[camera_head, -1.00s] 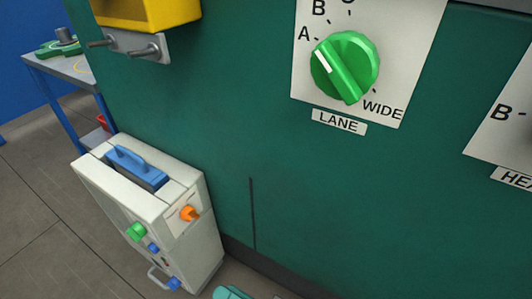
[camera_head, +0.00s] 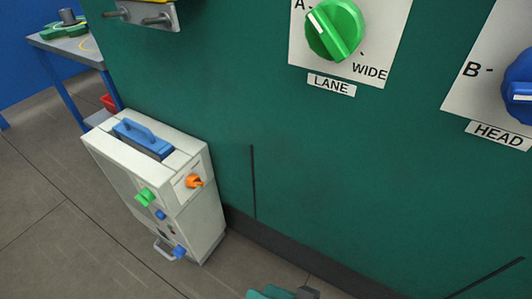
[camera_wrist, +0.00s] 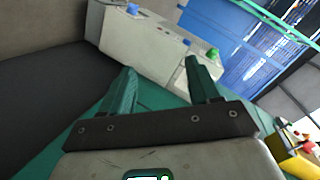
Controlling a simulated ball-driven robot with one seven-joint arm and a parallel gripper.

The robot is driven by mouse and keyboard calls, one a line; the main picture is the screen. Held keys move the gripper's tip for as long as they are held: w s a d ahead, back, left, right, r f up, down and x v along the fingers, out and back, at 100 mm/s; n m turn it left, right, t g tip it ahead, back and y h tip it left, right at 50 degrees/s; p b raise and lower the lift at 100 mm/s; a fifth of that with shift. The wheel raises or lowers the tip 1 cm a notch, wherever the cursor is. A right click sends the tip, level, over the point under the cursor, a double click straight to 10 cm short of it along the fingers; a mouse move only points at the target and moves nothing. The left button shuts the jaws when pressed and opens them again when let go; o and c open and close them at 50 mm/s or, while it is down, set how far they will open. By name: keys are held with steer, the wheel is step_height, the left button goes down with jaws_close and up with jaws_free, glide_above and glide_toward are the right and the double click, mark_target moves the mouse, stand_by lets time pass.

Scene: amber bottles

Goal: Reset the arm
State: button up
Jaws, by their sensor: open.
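My gripper (camera_wrist: 163,88) is open in the wrist view, its two green fingers spread apart with nothing between them. Beyond the fingers stands the white case with coloured knobs. In the head view only a small teal and dark part of my arm shows at the bottom edge; the fingertips cannot be made out there.
A green panel (camera_head: 330,170) fills the right, with a green LANE knob (camera_head: 334,30) and a blue HEAD knob (camera_head: 518,90). The white case (camera_head: 190,225) with a blue handle stands on the floor at its left. A blue-legged table (camera_head: 60,75) is behind. Floor at left is clear.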

steer(key=s+d+f+g+h, duration=0.2)
steer(key=s+d+h, duration=0.2)
steer(key=d, duration=0.5)
steer(key=s+d+f+m+g+h, duration=0.1)
steer(key=s+d+f+g+h, duration=0.2)
steer(key=d, duration=0.6)
steer(key=s+d+f+g+h, duration=0.1)
steer(key=s+d+f+h, duration=0.1)
steer(key=s+d+h, duration=0.55)
step_height(320, 180, up, 37)
steer(key=w+d+y+p, duration=0.1)
steer(key=w+y+p, duration=0.1)
steer(key=p, duration=3.5)
steer(key=shift+r+p, duration=0.15)
steer(key=shift+p, duration=0.15)
steer(key=shift+d, duration=0.1)
